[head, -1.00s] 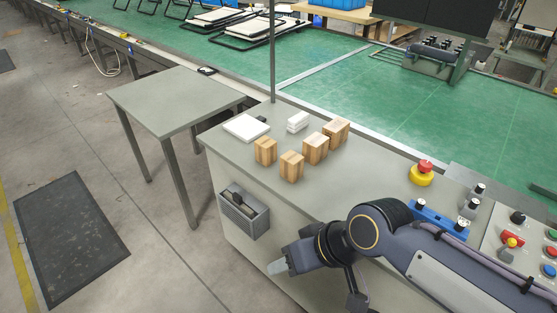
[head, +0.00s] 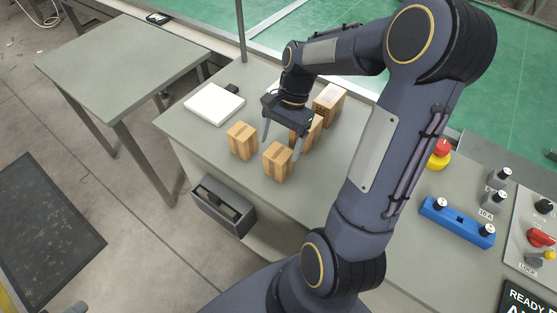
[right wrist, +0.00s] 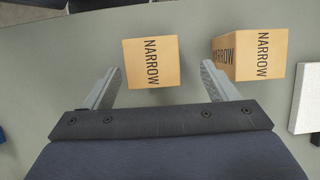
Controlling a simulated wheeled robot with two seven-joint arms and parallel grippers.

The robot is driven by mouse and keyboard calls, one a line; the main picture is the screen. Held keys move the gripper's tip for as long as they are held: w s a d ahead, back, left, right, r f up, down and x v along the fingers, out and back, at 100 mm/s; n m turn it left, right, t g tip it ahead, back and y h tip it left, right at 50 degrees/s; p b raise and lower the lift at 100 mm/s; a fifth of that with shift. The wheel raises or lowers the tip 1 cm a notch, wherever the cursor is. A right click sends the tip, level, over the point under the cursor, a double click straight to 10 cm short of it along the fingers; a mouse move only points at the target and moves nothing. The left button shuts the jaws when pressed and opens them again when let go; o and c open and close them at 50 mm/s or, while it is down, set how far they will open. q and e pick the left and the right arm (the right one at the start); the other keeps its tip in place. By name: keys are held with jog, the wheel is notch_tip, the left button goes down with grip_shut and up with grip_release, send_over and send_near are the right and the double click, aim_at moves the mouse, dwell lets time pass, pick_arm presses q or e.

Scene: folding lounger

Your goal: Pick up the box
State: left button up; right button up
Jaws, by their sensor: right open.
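Several small wooden-looking boxes stand on the grey counter (head: 190,132): a left box (head: 242,141), a front box (head: 278,163), one partly behind my gripper (head: 313,131) and a back box (head: 329,103). My right gripper (head: 281,146) is open, pointing down above and behind the front box. In the right wrist view, a box marked NARROW (right wrist: 152,62) lies ahead, between the lines of the open fingers (right wrist: 162,72), with none of it clamped. A second NARROW box (right wrist: 250,55) is beyond the right fingertip. My left gripper is out of view.
A white flat box (head: 214,103) lies on the counter at the left. A thin post (head: 240,35) rises behind it. A red and yellow emergency button (head: 439,153) and a blue block with knobs (head: 457,222) sit at the right. A lower grey table (head: 120,60) stands at the left.

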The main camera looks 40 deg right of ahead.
aim_at(279, 152)
jog(key=x, duration=0.3)
jog(key=s+x, duration=0.1)
jog(key=x, duration=0.1)
jog(key=shift+a, duration=0.2)
jog(key=shift+w, duration=0.1)
jog(key=c, duration=1.2)
jog(key=shift+o, duration=0.2)
